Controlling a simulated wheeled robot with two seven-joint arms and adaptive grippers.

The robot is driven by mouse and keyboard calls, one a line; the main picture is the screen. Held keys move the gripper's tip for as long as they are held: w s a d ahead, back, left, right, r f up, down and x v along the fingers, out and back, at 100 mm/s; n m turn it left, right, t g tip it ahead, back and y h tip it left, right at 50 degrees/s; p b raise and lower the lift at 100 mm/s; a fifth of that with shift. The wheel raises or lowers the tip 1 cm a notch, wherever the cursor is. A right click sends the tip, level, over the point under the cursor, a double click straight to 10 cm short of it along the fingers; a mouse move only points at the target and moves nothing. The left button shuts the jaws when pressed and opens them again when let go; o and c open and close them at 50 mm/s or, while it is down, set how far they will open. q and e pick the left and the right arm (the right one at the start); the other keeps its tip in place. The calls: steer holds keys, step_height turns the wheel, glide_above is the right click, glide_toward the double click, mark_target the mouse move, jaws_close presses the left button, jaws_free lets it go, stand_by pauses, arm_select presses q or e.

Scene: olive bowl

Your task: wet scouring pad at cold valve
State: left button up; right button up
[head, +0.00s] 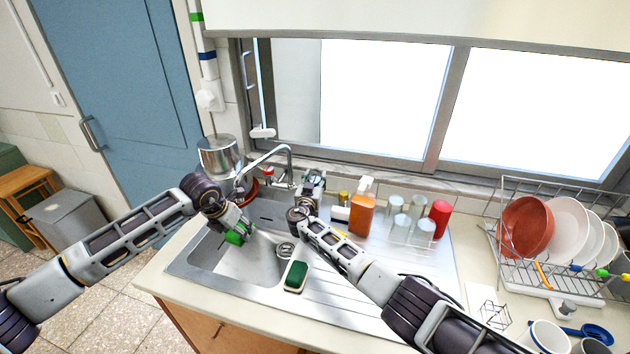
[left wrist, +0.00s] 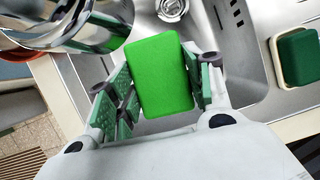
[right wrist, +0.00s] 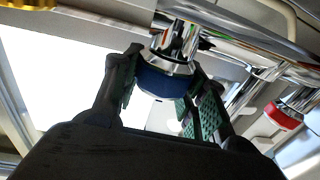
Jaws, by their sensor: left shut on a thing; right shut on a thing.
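The bright green scouring pad (head: 234,238) is in my left gripper (head: 240,231), over the sink basin (head: 258,262). In the left wrist view the pad (left wrist: 160,76) sits between both fingers of the gripper (left wrist: 160,85). The chrome spout (head: 268,156) arches over the sink, and its end shows close beside the pad in the left wrist view (left wrist: 60,25). I cannot make out any water stream. My right gripper (head: 312,182) is shut on the blue-ringed cold valve (right wrist: 165,82) behind the sink. The red-ringed valve (right wrist: 283,117) is apart from it.
A dark green sponge in a pale dish (head: 296,277) lies at the sink's front edge. An orange bottle (head: 361,216), glasses (head: 400,230) and a red can (head: 439,218) stand right of my right gripper. A dish rack (head: 560,270) is far right. A metal pot (head: 218,156) stands back left.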

steer(key=shift+n+t+y, duration=0.3)
steer(key=shift+n+y, duration=0.9)
steer(key=shift+y, duration=0.8)
steer(key=o, duration=1.1)
steer(key=shift+c, duration=0.2)
steer(key=shift+s, duration=0.2)
steer(key=s, duration=1.1)
steer(key=shift+s+a, duration=0.3)
steer(key=shift+a, duration=0.05)
